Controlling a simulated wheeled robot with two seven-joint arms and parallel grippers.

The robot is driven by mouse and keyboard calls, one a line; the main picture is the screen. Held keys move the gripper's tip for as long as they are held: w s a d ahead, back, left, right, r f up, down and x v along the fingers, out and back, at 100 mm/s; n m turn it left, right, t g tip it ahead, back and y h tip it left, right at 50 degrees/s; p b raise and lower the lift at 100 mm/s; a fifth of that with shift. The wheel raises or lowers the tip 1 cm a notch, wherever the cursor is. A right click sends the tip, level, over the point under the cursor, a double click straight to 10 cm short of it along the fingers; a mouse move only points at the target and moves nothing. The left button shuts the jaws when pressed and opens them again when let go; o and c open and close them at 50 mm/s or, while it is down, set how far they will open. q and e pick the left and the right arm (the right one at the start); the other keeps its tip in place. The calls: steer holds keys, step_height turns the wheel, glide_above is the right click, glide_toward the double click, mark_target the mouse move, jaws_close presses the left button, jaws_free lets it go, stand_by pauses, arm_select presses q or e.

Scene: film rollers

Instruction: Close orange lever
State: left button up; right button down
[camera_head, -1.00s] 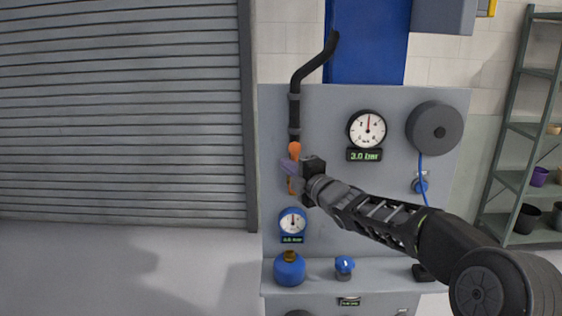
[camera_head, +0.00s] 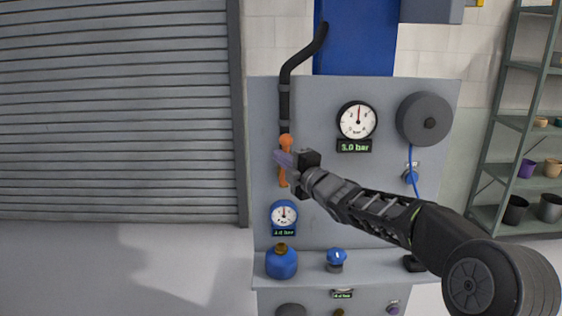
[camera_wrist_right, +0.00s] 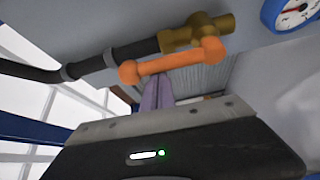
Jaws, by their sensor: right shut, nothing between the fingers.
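The orange lever (camera_head: 283,178) is on the black pipe at the left of the grey panel, and hangs roughly straight down in the head view. In the right wrist view, the orange lever (camera_wrist_right: 170,63) lies beside a brass valve body (camera_wrist_right: 197,33), with a round knob at each end. My right gripper (camera_head: 281,158) is at the lever, its purple fingers overlapping it in the head view. In the right wrist view, the fingers (camera_wrist_right: 157,92) are together and empty, close to the lever's middle; I cannot tell whether they touch it. My left gripper is out of view.
The panel carries a large gauge (camera_head: 357,120), a smaller blue gauge (camera_head: 284,214) below the lever, and a dark reel (camera_head: 424,119). A blue canister (camera_head: 281,263) and a blue knob (camera_head: 336,256) stand on the ledge. A shelf rack (camera_head: 510,130) is at the right.

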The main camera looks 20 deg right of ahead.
steer(key=shift+d, duration=0.1)
steer(key=s+d+f+m+t+h+b, duration=0.1)
steer(key=d+f+m+t+h+b, duration=0.2)
steer(key=m+b, duration=0.8)
steer(key=s+d+f+m+t+h+b, duration=0.1)
steer(key=d+f+m+t+h+b, duration=0.2)
steer(key=m+b, duration=0.7)
steer(key=shift+d+f+m+h+b, duration=0.45)
steer(key=shift+d+h+b, duration=1)
steer(key=shift+b, duration=3.65)
steer(key=shift+a+h, duration=0.35)
steer(key=shift+a, duration=0.05)
